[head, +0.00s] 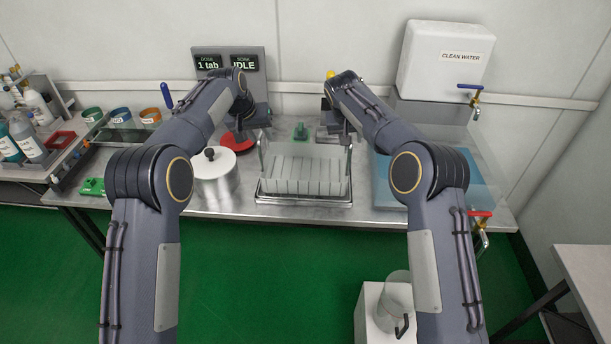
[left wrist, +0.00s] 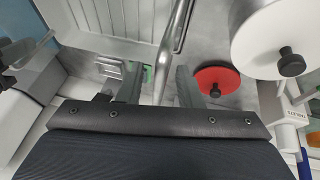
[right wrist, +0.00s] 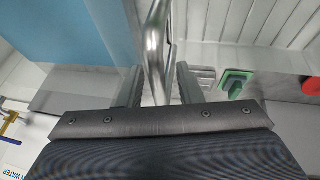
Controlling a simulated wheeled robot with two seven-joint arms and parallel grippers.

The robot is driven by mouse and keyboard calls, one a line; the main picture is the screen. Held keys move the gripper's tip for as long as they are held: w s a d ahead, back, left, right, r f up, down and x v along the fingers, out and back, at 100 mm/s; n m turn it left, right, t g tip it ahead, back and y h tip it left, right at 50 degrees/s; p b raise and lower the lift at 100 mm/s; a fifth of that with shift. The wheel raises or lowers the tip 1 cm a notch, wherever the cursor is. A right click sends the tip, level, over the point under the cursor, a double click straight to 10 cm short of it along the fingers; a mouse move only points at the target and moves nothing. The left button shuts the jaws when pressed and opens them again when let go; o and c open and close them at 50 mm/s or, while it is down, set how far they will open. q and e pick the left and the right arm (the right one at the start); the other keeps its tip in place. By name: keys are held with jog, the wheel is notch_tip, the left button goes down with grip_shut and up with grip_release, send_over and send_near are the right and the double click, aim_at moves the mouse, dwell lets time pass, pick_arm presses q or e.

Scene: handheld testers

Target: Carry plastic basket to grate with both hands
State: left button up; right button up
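The plastic basket (head: 305,172) is white, with upright dividers, and sits level on a shiny metal tray or grate (head: 305,199) at the counter's front. It has a metal handle on each side. My left gripper (head: 260,126) is at the left handle; in the left wrist view the handle bar (left wrist: 178,38) runs between its spread fingers (left wrist: 158,85). My right gripper (head: 344,132) is at the right handle; in the right wrist view the bar (right wrist: 153,50) passes between its spread fingers (right wrist: 160,86). Both grippers look open, with gaps beside the bars.
A steel pot (head: 215,178) with a black-knobbed lid and a red disc (head: 237,142) stand left of the basket. A green object (head: 300,132) is behind the basket.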

jog(key=shift+s+r, duration=0.1)
jog(key=shift+r, duration=0.1)
pick_arm(q)
jog(key=v, duration=0.9)
pick_arm(e)
jog(key=v, duration=1.1)
jog(key=shift+r, duration=0.3)
pick_arm(q)
jog(key=shift+s+r, duration=0.1)
pick_arm(e)
jog(key=shift+s+a, duration=0.1)
jog(key=shift+s, duration=0.05)
